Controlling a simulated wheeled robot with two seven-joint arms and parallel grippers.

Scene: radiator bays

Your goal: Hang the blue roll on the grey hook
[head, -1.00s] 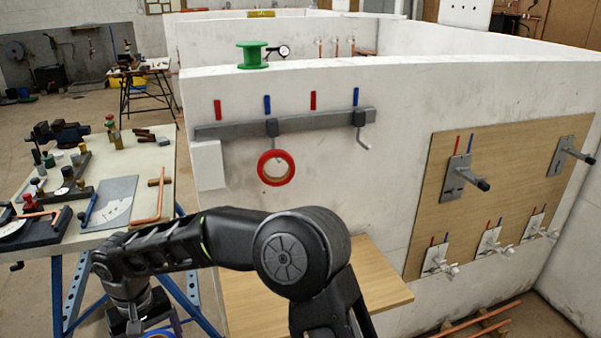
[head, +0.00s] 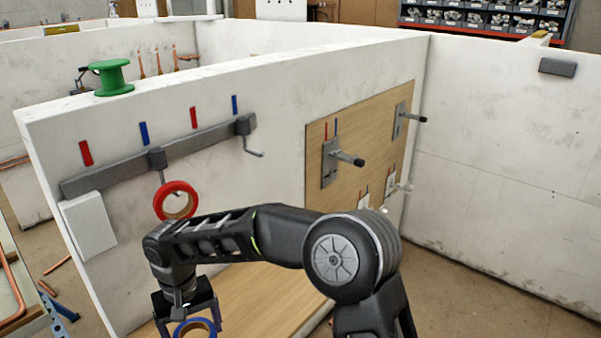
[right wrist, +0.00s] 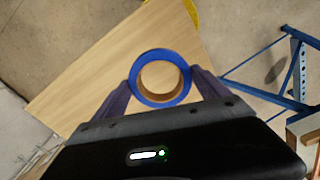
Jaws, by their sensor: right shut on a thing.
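The blue roll (head: 181,328), a ring with a tan core, is held low in the head view, below the red roll. My right gripper (head: 193,314) is shut on it. In the right wrist view the blue roll (right wrist: 137,78) sits between the fingers of my right gripper (right wrist: 160,84), its hole facing the camera. A grey rail on the white wall carries two grey hooks. The left grey hook (head: 157,162) holds a red roll (head: 177,188). The right grey hook (head: 245,131) is empty. My left gripper is out of view.
A wooden shelf (head: 268,290) juts from the wall below the rail, partly behind my arm. A white box (head: 90,225) is on the wall left of it. A green spool (head: 111,78) stands on the wall's top. A board with pegs (head: 365,125) is to the right.

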